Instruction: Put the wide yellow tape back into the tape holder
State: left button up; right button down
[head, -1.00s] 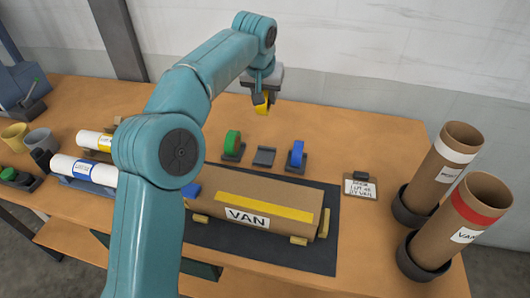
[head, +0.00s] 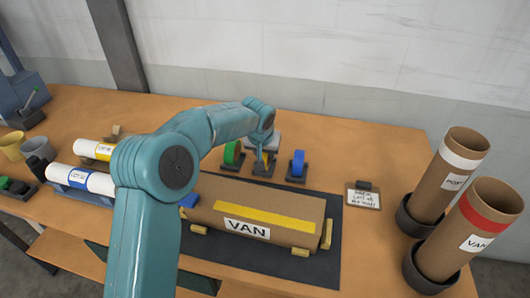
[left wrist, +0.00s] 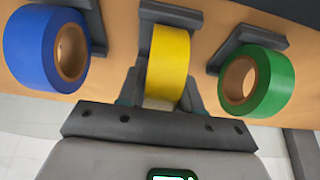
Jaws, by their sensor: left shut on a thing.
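My left gripper (head: 264,158) is shut on the wide yellow tape (left wrist: 168,60), which sits between the two fingers in the left wrist view. In the head view a sliver of the yellow tape (head: 265,157) shows below my wrist. It is at the middle dark grey tape holder (head: 262,170), between the green and blue tapes. The holder (left wrist: 170,15) also shows right behind the tape in the left wrist view. I cannot tell whether the tape rests fully in it. My right gripper is in neither view.
A green tape (head: 232,153) and a blue tape (head: 297,164) stand in holders on either side. A wrapped tube labelled VAN (head: 290,208) lies on the dark mat (head: 300,264) in front. A clipboard (head: 363,196) and two upright cardboard tubes (head: 457,165) are at the right.

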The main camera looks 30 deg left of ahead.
pick_arm(q)
jog(key=shift+d, duration=0.1)
jog(key=shift+f, duration=0.2)
jog(key=o, duration=0.9)
jog(key=shift+r, duration=0.1)
jog(key=shift+r, duration=0.15)
jog(key=shift+r, duration=0.3)
jog(key=v, duration=1.1)
jog(key=shift+s+r, duration=0.2)
jog(key=shift+s, duration=0.05)
